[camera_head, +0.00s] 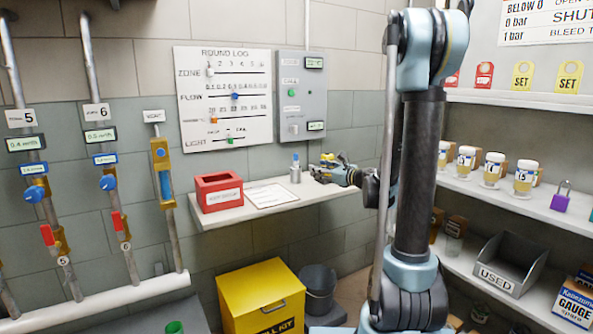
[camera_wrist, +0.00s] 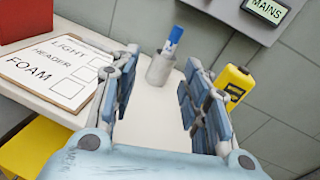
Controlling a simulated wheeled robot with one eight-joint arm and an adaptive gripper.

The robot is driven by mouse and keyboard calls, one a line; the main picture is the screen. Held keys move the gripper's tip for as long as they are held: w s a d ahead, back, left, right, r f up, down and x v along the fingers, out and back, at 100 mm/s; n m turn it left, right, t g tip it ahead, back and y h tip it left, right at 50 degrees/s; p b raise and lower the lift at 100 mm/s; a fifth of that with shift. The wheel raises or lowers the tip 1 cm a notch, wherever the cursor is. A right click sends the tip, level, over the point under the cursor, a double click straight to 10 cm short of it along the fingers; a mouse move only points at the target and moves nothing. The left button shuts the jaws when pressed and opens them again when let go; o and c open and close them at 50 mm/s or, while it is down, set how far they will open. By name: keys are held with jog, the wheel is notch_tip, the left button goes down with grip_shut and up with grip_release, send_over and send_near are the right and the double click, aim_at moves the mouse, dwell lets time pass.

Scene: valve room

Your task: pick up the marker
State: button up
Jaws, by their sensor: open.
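The marker (camera_wrist: 172,42), with a blue top and white body, stands in a small grey cup (camera_wrist: 160,69) on the white shelf. In the head view the marker (camera_head: 295,160) and the cup (camera_head: 295,175) are near the shelf's right part. My gripper (camera_head: 318,170) is just right of the cup in the head view, low over the shelf. In the wrist view my gripper (camera_wrist: 163,62) is open and empty. The cup and marker show beyond and between its two fingers, apart from them. The marker's lower end is hidden in the cup.
A red box (camera_head: 219,191) and a checklist board (camera_head: 269,195) lie on the shelf (camera_head: 233,216) left of the cup. A yellow device (camera_wrist: 236,80) is right of my gripper. A grey panel (camera_head: 301,97) hangs on the wall above. A yellow bin (camera_head: 262,297) stands below.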

aim_at(296, 160)
jog(key=w+a, duration=0.2)
jog(key=w, duration=0.1)
jog(key=w+a+m, duration=0.1)
jog(key=w+a, duration=0.2)
jog(key=w, duration=0.1)
jog(key=w+a+m+t, duration=0.1)
jog(key=w+a, duration=0.1)
jog(key=w, duration=0.2)
jog(key=shift+a, duration=0.35)
jog(key=shift+f+x, duration=0.1)
jog(key=shift+x, duration=1.2)
jog(key=shift+f+x, duration=0.15)
jog(key=shift+x, duration=1.15)
jog(key=shift+w+d, duration=0.15)
jog(key=shift+c, duration=0.4)
jog(key=c, duration=0.8)
